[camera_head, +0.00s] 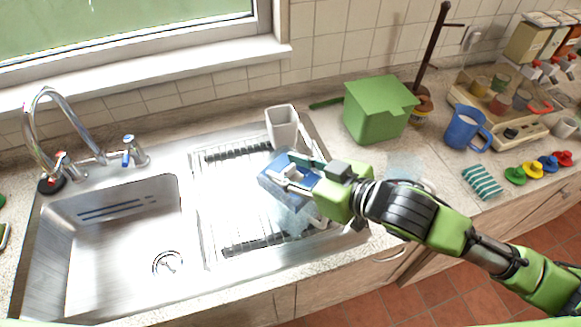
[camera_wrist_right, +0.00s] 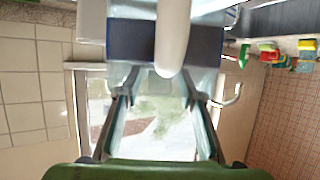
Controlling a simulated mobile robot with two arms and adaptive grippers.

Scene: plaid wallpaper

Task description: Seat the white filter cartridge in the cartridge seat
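My right gripper (camera_head: 296,171) is over the draining board, at a blue-topped piece (camera_head: 270,184) with a see-through, pale body below it. In the right wrist view my right gripper (camera_wrist_right: 160,90) has its two fingers well apart. A white rod with a rounded end (camera_wrist_right: 172,40) shows between and beyond the fingertips, in front of a dark blue band (camera_wrist_right: 130,40). There is a visible gap on each side of the rod. I cannot tell whether the rod is the filter cartridge or a handle. I cannot make out the cartridge seat. My left gripper is not in view.
A white-grey cup (camera_head: 283,128) stands behind the rack. A green box (camera_head: 377,110), a blue mug (camera_head: 465,130), a striped cloth (camera_head: 482,182) and several small coloured pieces are on the right counter. A pale see-through thing (camera_head: 404,166) is partly behind my arm. The sink (camera_head: 110,235) is empty.

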